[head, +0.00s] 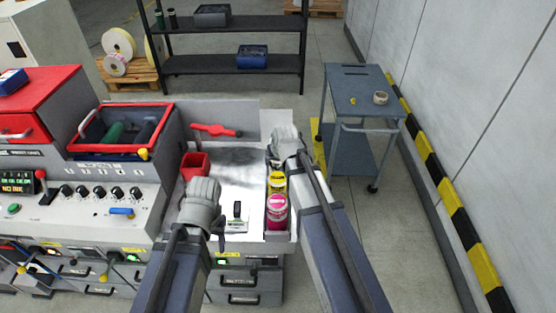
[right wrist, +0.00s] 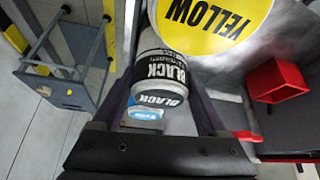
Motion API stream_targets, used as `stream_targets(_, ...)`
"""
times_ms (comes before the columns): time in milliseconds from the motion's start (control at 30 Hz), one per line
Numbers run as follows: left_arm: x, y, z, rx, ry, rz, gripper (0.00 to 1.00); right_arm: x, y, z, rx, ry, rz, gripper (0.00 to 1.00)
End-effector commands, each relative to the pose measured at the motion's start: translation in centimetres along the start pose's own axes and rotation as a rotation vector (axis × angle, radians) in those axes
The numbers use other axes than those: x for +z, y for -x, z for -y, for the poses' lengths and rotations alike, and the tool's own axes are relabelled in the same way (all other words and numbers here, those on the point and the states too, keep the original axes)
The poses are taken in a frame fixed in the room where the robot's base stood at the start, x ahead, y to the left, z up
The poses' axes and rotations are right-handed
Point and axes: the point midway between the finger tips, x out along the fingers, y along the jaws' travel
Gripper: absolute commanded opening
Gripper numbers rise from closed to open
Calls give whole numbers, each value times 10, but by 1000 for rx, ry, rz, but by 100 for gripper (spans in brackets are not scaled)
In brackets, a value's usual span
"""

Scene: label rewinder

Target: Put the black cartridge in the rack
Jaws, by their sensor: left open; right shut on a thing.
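The black cartridge (right wrist: 160,72), a grey cylinder with a black label reading BLACK, is between the fingers of my right gripper (right wrist: 163,98) in the right wrist view. My right gripper (head: 279,158) is shut on it at the back of the rack (head: 280,237) in the head view, where the cartridge is mostly hidden. The yellow cartridge (head: 277,184) and the magenta cartridge (head: 277,212) stand in the rack in front of it. A blue-labelled item (right wrist: 148,113) shows just beyond the black cartridge. My left gripper (head: 203,212) is open and empty over the worktop's left side.
A small black-handled item (head: 237,213) lies between the grippers. A grey cart (head: 362,95) stands at right. The worktop's middle (head: 238,175) is clear.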

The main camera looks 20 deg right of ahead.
Motion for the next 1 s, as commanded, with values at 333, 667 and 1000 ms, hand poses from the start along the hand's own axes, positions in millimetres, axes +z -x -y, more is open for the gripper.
stream_targets(333, 0, -6, 0, 0, 0, 0, 55, 3, -5, 0, 0, 0, -1, 0)
stream_targets(667, 0, -5, 0, 0, 0, 0, 55, 2, -4, 0, 0, 0, 0, 100)
stream_targets(1000, 0, 1, 0, 0, 0, 0, 55, 2, 3, 0, 0, 0, 0, 100)
